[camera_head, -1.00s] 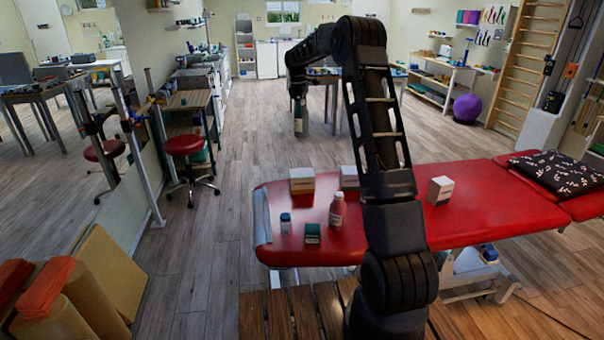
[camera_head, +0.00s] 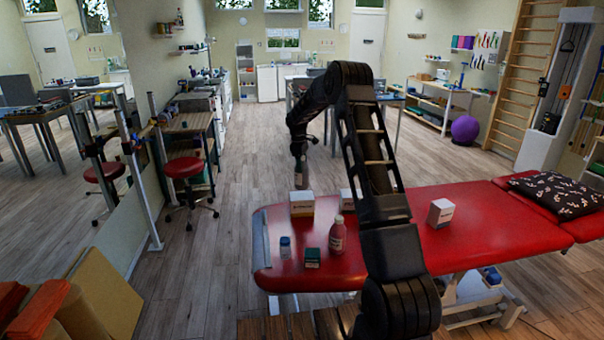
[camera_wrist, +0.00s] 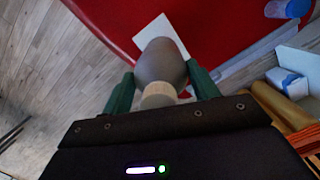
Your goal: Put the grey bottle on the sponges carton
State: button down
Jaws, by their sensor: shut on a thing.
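My gripper (camera_head: 299,153) is shut on the grey bottle (camera_head: 301,174), which hangs below it in the head view. The bottle is just above and behind the left carton (camera_head: 302,204) in the picture, with a small gap visible. In the wrist view the grey bottle (camera_wrist: 160,62), with a beige neck or cap, sits between the green fingers of my gripper (camera_wrist: 163,80). A white surface (camera_wrist: 150,30), probably a carton top, shows partly behind the bottle. Other white cartons stand at the centre (camera_head: 347,201) and right (camera_head: 441,213). I cannot read which is the sponges carton.
The cartons stand on a red treatment table (camera_head: 400,262). A pink bottle (camera_head: 338,235), a small blue-and-white bottle (camera_head: 285,247) and a dark green box (camera_head: 312,258) stand near its front left. A patterned pillow (camera_head: 556,193) lies at the right end. A red stool (camera_head: 184,170) stands left.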

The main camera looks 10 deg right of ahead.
jog(key=shift+f, duration=2.25)
jog(key=shift+c, duration=2.1)
grip_release()
